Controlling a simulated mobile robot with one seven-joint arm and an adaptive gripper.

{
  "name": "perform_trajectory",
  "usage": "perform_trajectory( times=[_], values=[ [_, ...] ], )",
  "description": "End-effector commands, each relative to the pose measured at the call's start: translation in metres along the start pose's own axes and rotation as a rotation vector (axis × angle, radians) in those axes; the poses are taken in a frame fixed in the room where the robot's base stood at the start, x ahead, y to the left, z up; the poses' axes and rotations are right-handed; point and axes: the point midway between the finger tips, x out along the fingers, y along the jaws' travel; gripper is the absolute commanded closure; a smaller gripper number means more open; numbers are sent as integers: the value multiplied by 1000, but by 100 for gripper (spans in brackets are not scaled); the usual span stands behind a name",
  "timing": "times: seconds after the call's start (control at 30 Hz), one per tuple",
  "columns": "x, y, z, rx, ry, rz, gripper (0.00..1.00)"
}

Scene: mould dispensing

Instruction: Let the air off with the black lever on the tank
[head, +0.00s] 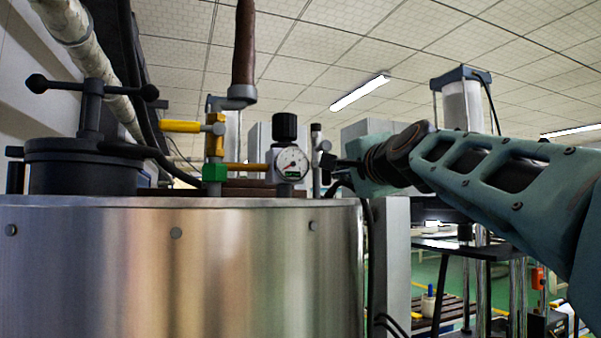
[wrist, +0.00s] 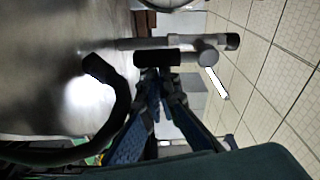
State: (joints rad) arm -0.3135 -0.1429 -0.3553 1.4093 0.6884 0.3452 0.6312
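The steel tank (head: 180,270) fills the lower left of the head view. A small grey relief valve (head: 317,143) stands on its top, right of the round gauge. The valve's black lever (head: 326,161) points toward my gripper (head: 342,163), which reaches in from the right. In the wrist view the black lever (wrist: 157,58) lies across the picture beside the grey valve body (wrist: 208,56). My gripper's fingertips (wrist: 160,77) are close together right at the lever, with nothing visible held between them. I cannot tell whether they touch it.
The pressure gauge (head: 292,163), black knob (head: 285,127) and yellow-handled valve (head: 181,126) crowd the tank top. A black clamped lid (head: 83,168) stands at the left. A black hose (wrist: 112,105) curves close beside my fingers. The space above the valve looks clear.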

Motion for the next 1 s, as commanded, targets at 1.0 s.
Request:
perform_trajectory(
  times=[1.0],
  values=[
    [-67,0,0,1,-1,-1,100]
  ],
)
